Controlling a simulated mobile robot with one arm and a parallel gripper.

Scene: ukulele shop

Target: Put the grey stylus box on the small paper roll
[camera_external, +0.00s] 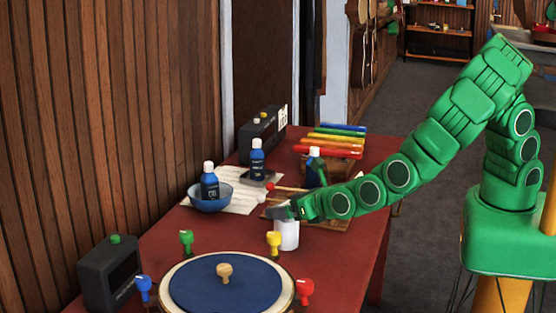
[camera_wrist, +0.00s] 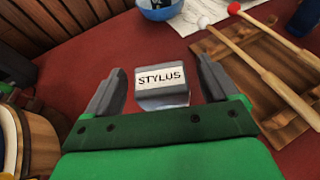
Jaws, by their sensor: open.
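The grey stylus box (camera_wrist: 162,86), with a white label reading STYLUS, lies between the two spread fingers of my gripper (camera_wrist: 158,72) in the wrist view. Gaps show on both sides of it. In the external view, the box (camera_external: 282,213) appears as a small dark grey shape at my gripper (camera_external: 293,210). It is directly above the small white paper roll (camera_external: 287,237), which stands upright on the red table. The box appears to rest on the top of the roll, though the fingers partly hide the contact. My gripper is open around the box.
A round drum-like board with a blue top (camera_external: 225,289) and coloured pegs is in front. A blue bowl with a bottle (camera_external: 210,197) stands left. A wooden tray with mallets (camera_wrist: 262,75) lies beside my gripper. Coloured bars (camera_external: 335,137) are at the back.

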